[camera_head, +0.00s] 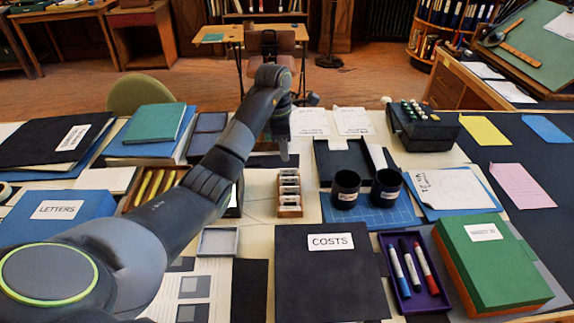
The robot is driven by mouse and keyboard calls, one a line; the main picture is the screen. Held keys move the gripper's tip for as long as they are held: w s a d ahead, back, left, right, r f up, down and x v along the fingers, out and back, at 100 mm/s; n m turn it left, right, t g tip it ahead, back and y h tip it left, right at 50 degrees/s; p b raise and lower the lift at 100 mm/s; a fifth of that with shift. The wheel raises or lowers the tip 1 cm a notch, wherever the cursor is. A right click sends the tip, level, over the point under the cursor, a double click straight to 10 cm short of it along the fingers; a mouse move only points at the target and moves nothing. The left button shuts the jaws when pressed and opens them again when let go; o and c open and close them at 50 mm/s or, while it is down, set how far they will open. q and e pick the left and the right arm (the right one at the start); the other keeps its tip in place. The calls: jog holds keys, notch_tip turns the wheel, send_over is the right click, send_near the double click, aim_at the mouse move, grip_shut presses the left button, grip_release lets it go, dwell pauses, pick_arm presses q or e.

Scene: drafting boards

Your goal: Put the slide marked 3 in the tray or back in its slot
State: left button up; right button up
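A small wooden rack (290,211) stands mid-table with several white-framed slides (289,190) in a row. Their marks are too small to read, so I cannot tell which is 3. A shallow pale grey-blue tray (217,242) lies to the front left of the rack, beside my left forearm. It looks empty. My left gripper (284,155) points down just behind the rack and appears apart from it. Its fingers overlap from this side, so I cannot tell whether they are open or shut. My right gripper is not in view.
Two dark cups (346,190) stand right of the rack. A black COSTS folder (328,280), a purple marker tray (415,283) and a green box (490,265) fill the front right. A black keyed device (421,127) stands behind. My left arm hides part of the wooden pencil box (127,203).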

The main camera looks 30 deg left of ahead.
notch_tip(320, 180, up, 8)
jog(key=p, duration=0.7)
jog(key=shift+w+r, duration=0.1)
dwell(0.4)
